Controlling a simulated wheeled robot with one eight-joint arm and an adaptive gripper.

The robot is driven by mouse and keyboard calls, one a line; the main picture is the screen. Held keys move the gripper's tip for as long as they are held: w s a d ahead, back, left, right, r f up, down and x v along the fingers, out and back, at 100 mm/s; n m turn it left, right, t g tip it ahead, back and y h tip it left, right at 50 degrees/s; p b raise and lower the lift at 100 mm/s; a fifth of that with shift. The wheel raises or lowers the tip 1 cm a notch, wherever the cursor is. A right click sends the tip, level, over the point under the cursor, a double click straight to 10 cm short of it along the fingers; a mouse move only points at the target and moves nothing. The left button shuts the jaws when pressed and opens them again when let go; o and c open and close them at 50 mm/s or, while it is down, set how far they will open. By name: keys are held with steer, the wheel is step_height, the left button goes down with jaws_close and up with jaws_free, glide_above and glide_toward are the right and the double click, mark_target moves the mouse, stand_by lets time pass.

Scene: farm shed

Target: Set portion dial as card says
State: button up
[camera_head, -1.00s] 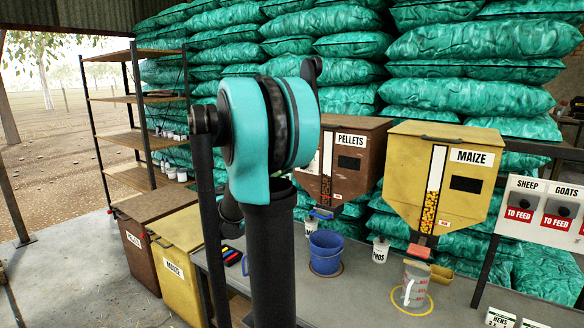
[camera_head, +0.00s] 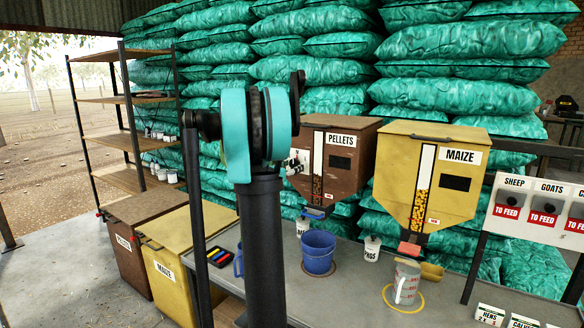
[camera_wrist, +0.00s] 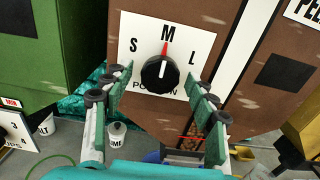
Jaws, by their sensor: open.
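The portion dial (camera_wrist: 160,73) is a black round knob with a white mark, on a white plate (camera_wrist: 135,25) lettered S, M and L on the brown pellets hopper (camera_head: 340,150). Its red pointer is up at M in the wrist view. My gripper (camera_wrist: 158,84) is open. Its two fingers stand to the left and right of the knob, apart from it.
A yellow maize hopper (camera_head: 430,165) stands right of the pellets hopper. A blue bucket (camera_head: 318,254), a clear jug (camera_head: 405,282) and a yellow scoop (camera_head: 431,271) are on the bench below. A green hopper (camera_wrist: 40,60) is left of the dial.

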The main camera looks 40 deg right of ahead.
steer(key=c, duration=1.1)
steer(key=shift+o, duration=0.2)
steer(key=m, duration=1.1)
steer(key=shift+m, duration=0.4)
steer(key=o, duration=1.1)
steer(key=shift+w, duration=0.1)
steer(key=shift+c, duration=0.2)
